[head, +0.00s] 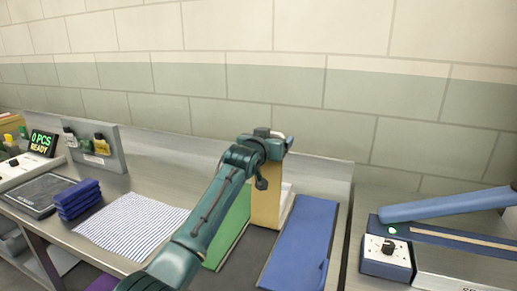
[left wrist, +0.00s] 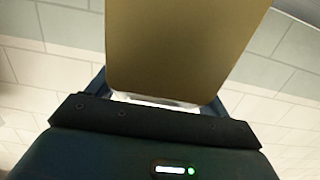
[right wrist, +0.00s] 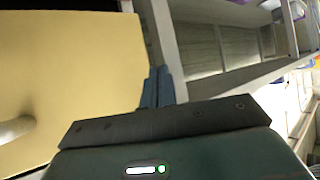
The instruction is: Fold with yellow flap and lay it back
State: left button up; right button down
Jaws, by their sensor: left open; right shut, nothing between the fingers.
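The yellow flap (head: 266,208) stands upright on a dark mat (head: 240,256), beside a slanted green panel (head: 233,228). A blue panel (head: 300,240) lies flat to its right. My left gripper (head: 284,140) is at the flap's top edge. In the left wrist view, my open left gripper (left wrist: 157,95) has its fingers apart with the flap (left wrist: 180,45) rising in front; contact cannot be told. My right gripper (right wrist: 160,88) is shut and empty, close to a broad yellow face (right wrist: 75,75), and does not show in the head view. My left arm hides part of the mat.
A striped cloth (head: 132,226) and folded navy cloths (head: 78,199) lie at left, near a display reading "0 PCS READY" (head: 42,143). A blue roll (head: 445,204) and a box with a black knob (head: 387,258) are at right. A tiled wall stands behind.

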pick_arm(q)
jog(key=b+v, duration=0.1)
jog(key=v, duration=0.9)
pick_arm(e)
jog(key=shift+s+a+f, duration=0.1)
jog(key=shift+a+f, duration=0.1)
jog(key=shift+f, duration=0.05)
pick_arm(q)
jog(key=shift+f, duration=0.1)
jog(key=s+a+r+p, duration=0.1)
jog(key=s+r+p, duration=0.1)
jog(key=r, duration=0.5)
jog(key=s+a+r+p, duration=0.1)
jog(key=s+r+p, duration=0.2)
jog(key=r, duration=0.4)
jog(key=shift+s+p, duration=0.35)
jog(key=shift+p, duration=0.45)
pick_arm(e)
jog(key=shift+s+d+r+g+h, duration=0.15)
jog(key=shift+s+d+r+g, duration=0.05)
jog(key=shift+d+r, duration=0.25)
jog(key=shift+s+d+r+g+h, duration=0.2)
jog(key=shift+d+r, duration=0.15)
jog(key=shift+d, duration=0.2)
